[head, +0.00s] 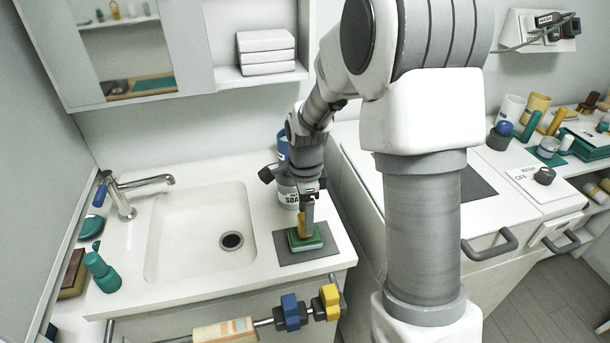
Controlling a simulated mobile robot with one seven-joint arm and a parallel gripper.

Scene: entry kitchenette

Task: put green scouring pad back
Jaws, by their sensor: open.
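The green scouring pad (306,240) lies on a dark grey mat (286,257) on the counter, right of the sink. An upright yellow piece (301,223) rises from its top; I cannot tell if it is part of the pad. My gripper (306,217) points down right above the pad, with its fingers at the yellow piece. It is open, though the fingers hide part of the yellow piece and their gap is hard to see.
The sink (200,232) with its tap (125,195) is left of the mat. A white soap container (288,192) stands close behind my gripper. A teal bottle (102,272) stands at the left. A rail with blue and yellow clips (291,312) runs along the counter front.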

